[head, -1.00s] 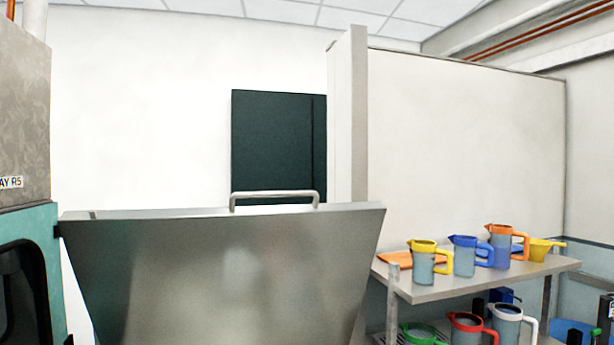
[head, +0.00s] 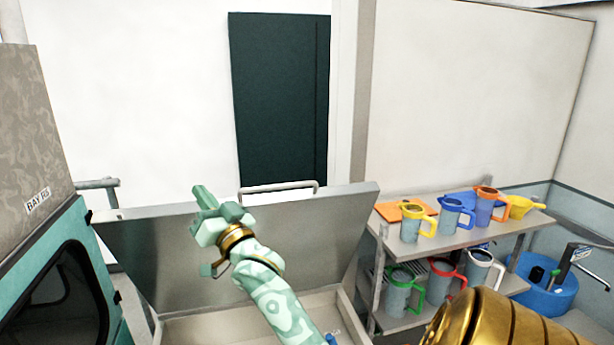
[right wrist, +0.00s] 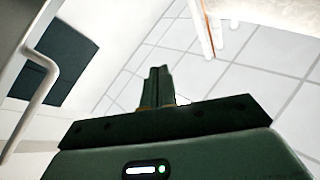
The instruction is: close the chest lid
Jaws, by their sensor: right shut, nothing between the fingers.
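The chest lid (head: 150,250) is a grey metal panel, raised and standing open in the head view. A bar handle (head: 279,187) sits on its top edge; the handle also shows at the left of the right wrist view (right wrist: 45,85). Below the lid is the pale open chest (head: 225,332), partly hidden by my right arm. My right gripper (head: 201,196) is shut and empty, in front of the lid near its top edge, left of the handle. It points upward in the right wrist view (right wrist: 158,76). My left gripper is not in view.
A teal and grey machine (head: 75,275) stands close at the left. At the right, a two-level rack (head: 465,236) holds several coloured jugs. A blue tub (head: 545,295) stands beyond it. A dark panel (head: 280,100) is on the back wall.

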